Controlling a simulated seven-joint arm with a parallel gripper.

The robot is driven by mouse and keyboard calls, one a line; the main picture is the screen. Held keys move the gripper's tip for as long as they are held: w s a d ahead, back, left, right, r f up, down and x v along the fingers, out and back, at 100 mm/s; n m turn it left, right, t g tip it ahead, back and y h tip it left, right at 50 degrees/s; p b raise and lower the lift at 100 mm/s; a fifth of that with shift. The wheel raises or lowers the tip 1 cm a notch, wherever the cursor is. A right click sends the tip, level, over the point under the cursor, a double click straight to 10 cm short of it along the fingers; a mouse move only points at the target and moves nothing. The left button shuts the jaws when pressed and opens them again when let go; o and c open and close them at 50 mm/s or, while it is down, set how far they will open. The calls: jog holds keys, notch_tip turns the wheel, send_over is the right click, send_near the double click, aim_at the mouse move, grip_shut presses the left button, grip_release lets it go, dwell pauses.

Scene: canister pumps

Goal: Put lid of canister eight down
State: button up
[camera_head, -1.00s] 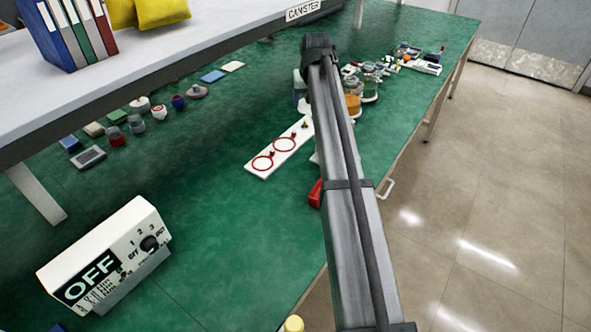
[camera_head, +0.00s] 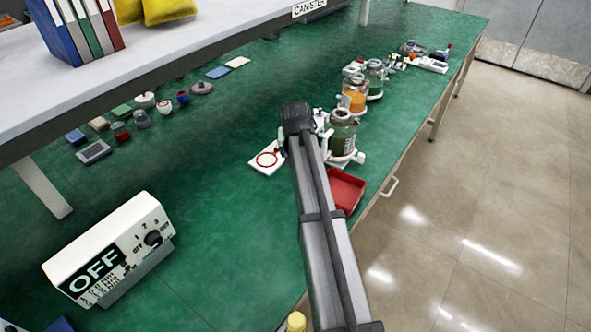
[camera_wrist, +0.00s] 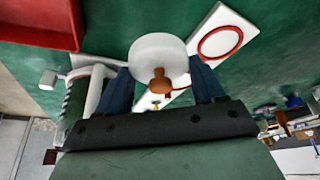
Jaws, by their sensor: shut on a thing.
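My gripper (camera_wrist: 162,80) is shut on a round white lid with a brown knob (camera_wrist: 158,52) in the wrist view. The dark blue fingers are on either side of the knob, and the lid appears above the white board. The board (camera_wrist: 240,20) has a red ring (camera_wrist: 220,42) beside the lid, not under it. In the head view the board (camera_head: 256,168) shows one ring, and my arm hides the rest of it and the lid. An open-looking glass canister (camera_head: 342,130) with green contents stands right of my arm. I cannot read any canister number.
A red tray (camera_head: 345,190) lies near the table's front edge, also in the wrist view (camera_wrist: 40,22). A canister with orange contents (camera_head: 356,100) and others stand farther back. A shelf (camera_head: 180,62) overhangs the left side.

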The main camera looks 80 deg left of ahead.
jog(key=shift+f, duration=3.55)
jog(key=shift+f, duration=0.15)
jog(key=o, duration=1)
jog(key=v, duration=1.2)
jog(key=shift+w+a, duration=0.1)
